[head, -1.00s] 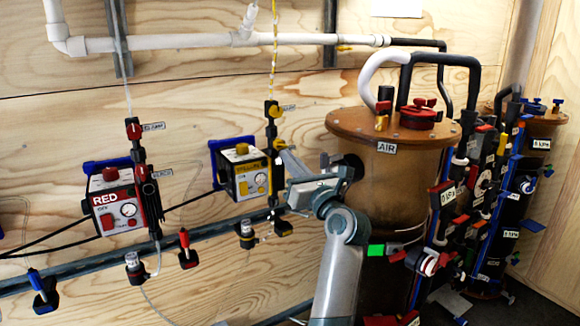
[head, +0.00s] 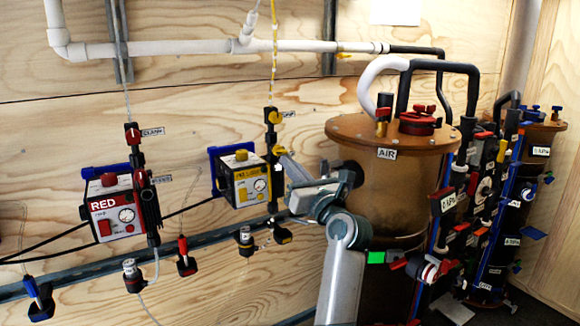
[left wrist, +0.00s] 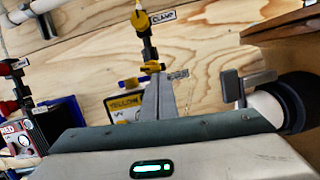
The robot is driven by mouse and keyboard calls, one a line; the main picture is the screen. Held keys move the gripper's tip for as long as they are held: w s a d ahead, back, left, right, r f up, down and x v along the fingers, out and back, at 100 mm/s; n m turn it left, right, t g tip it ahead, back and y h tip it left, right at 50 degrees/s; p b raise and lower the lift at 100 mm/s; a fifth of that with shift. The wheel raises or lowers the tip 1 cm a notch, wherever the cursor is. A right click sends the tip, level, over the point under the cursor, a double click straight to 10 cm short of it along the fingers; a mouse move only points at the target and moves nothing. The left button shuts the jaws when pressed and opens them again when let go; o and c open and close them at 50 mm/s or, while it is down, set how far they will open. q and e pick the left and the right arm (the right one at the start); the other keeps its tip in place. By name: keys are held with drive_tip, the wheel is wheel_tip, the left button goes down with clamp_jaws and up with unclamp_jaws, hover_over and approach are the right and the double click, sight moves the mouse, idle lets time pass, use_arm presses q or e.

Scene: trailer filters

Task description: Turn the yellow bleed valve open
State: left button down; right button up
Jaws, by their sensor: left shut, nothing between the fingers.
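The yellow pump unit (head: 243,183) hangs on the wooden wall left of my arm. A small yellow valve handle (head: 279,150), apparently the bleed valve, sits on the dark vertical fitting at its right side. My left gripper (head: 284,157) reaches it from the lower right, fingers shut with nothing between them. In the left wrist view the shut fingertips (left wrist: 157,80) lie just below the yellow handle (left wrist: 152,67), which appears roughly crosswise. I cannot tell whether they touch it. The fingers partly cover the fitting. My right gripper is not in view.
The red pump unit (head: 113,212) is at left. A brown AIR tank (head: 395,180) stands close at my arm's right.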

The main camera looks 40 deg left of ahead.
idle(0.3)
